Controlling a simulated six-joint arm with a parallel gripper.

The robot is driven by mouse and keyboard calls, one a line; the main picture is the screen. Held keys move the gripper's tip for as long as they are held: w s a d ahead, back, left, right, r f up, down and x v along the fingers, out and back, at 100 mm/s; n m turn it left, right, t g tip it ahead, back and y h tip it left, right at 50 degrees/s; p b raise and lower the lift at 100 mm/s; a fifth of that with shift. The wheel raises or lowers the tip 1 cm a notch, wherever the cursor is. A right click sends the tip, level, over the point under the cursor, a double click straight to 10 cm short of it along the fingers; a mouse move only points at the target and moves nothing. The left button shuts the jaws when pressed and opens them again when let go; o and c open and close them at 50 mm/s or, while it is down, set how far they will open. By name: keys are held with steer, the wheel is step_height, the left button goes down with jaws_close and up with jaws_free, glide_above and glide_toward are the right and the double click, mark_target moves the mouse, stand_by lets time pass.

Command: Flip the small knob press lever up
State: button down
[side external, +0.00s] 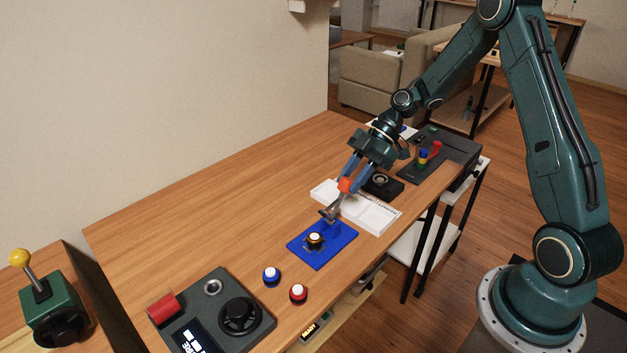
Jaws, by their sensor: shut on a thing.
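The small knob press lever has a red-orange knob (345,185) and a grey metal part (329,212) below it. The grey part stands at the back edge of a blue base plate (322,251). A round white-topped button with an orange ring (314,239) sits on the plate. The lever slants up and to the right. My gripper (346,180) points down with its blue fingers on either side of the knob and is shut on it. The exact finger contact is small in this view.
A white panel (372,214) lies right behind the blue plate, with a black box (382,186) beyond. A blue button (271,276) and a red button (298,293) stand in front, near a dark dial panel (216,313). The table's left back area is clear.

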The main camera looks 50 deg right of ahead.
steer(key=c, duration=1.1)
jaws_free()
steer(key=shift+w+d+f, duration=0.1)
steer(key=shift+d+f, duration=0.05)
steer(key=shift+o, duration=0.2)
steer(key=v, duration=1.3)
steer(key=shift+d+r, duration=0.25)
steer(key=shift+r, duration=0.1)
steer(key=s+a+r+m+t+h, duration=0.1)
steer(key=s+a+r+m+h, duration=0.5)
steer(key=a+r, duration=0.5)
steer(key=s+a+m+t+h, duration=0.2)
steer(key=s+m, duration=0.6)
steer(key=s, duration=0.8)
steer(key=shift+s+a+f+m+t+h, duration=0.2)
steer(key=shift+a+f+m+t+h, duration=0.1)
steer(key=shift+a+m+t+h, duration=0.15)
